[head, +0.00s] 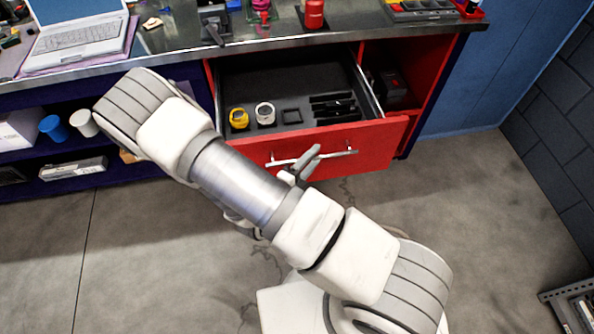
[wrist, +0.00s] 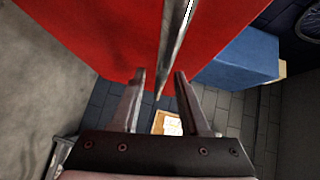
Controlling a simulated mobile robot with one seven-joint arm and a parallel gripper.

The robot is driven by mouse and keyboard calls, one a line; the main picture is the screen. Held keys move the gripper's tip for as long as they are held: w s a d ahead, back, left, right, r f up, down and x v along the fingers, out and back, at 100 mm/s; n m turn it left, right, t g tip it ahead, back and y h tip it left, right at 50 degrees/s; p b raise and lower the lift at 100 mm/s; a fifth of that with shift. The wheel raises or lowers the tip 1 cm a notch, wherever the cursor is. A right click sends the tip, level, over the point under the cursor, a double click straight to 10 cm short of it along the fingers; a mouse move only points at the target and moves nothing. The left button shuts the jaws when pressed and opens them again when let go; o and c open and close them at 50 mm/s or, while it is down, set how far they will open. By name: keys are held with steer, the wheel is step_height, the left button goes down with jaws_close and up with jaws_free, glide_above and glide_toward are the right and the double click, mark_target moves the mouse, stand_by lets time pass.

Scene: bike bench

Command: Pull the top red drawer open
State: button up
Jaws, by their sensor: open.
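The top red drawer (head: 378,147) is pulled out from the bench, showing its dark tray inside. Its silver bar handle (head: 338,154) runs across the drawer front. My gripper (head: 304,162) is at the handle, near its middle, partly hidden by my arm. In the wrist view, the two fingers (wrist: 160,76) are apart, and the handle (wrist: 176,40) runs between them with gaps visible. The red drawer front (wrist: 90,35) fills the upper part of that view.
The drawer holds a yellow ring-like item (head: 238,118), a whitish one (head: 265,113) and dark tools. A laptop (head: 80,40) and a red bottle (head: 314,14) stand on the benchtop. Open shelves are at left. The concrete floor before the drawer is clear; a grey rack (head: 570,300) stands lower right.

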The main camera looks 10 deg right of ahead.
steer(key=v, duration=1.7)
steer(key=shift+d, duration=0.1)
steer(key=s+d+r+n+g+y+p, duration=0.1)
steer(key=d+r+n+y, duration=0.3)
steer(key=r+n, duration=0.4)
steer(key=s+d+r+n+g+y+p, duration=0.1)
steer(key=d+r+n+g+y, duration=0.1)
steer(key=r+n, duration=0.7)
steer(key=s+d+r+n+g+y+p, duration=0.1)
steer(key=d+r+n+g+y, duration=0.1)
steer(key=d+r+n+y, duration=0.3)
step_height(320, 180, up, 10)
steer(key=n+y, duration=0.1)
steer(key=n, duration=0.3)
steer(key=shift+s+d+r, duration=0.2)
steer(key=shift+d, duration=0.1)
